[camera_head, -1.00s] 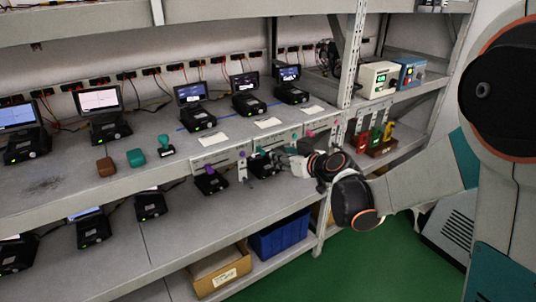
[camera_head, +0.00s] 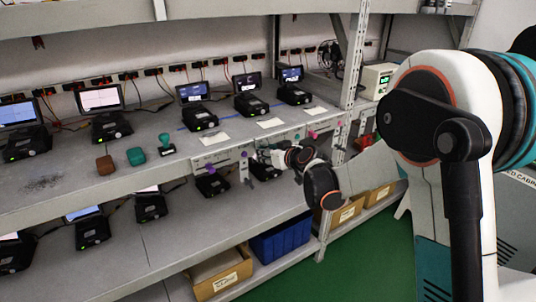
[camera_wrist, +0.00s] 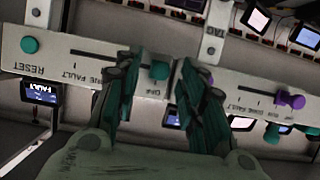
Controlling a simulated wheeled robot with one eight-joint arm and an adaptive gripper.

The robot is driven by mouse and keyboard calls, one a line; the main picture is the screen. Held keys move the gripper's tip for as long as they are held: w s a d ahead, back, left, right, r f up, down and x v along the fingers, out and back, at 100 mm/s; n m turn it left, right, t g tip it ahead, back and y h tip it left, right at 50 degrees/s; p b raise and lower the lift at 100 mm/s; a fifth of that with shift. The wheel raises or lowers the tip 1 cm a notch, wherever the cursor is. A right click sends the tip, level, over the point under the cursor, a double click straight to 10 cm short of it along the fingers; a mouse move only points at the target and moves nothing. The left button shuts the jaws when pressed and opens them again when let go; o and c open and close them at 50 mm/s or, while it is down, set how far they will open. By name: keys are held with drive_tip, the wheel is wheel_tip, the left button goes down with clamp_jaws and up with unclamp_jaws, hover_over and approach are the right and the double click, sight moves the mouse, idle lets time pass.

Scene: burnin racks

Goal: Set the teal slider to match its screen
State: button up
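The teal slider knob (camera_wrist: 159,70) sits at the right end of a dark slot in a pale panel (camera_wrist: 85,62) in the wrist view. My gripper (camera_wrist: 163,64) is open, with one finger on each side of this knob; contact cannot be told. A small screen (camera_wrist: 40,92) reading FAULT is at the panel's left; whether it belongs to this slider is unclear. Another teal knob (camera_wrist: 30,45) is by the RESET label. In the head view my gripper (camera_head: 264,154) is at the shelf's front edge, and the teal slider cannot be made out.
A purple knob (camera_wrist: 291,99) is on the neighbouring panel to the right. Above, the shelf holds several black devices with screens (camera_head: 249,99), a brown block (camera_head: 105,165) and a teal block (camera_head: 136,156). A blue bin (camera_head: 280,240) and a cardboard box (camera_head: 222,275) are below.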

clamp_jaws()
drive_tip(key=w+d, duration=0.3)
drive_tip(key=d, duration=0.2)
drive_tip(key=shift+w+d, duration=0.4)
unclamp_jaws()
drive_tip(key=v, duration=1.2)
drive_tip(key=shift+d, duration=0.1)
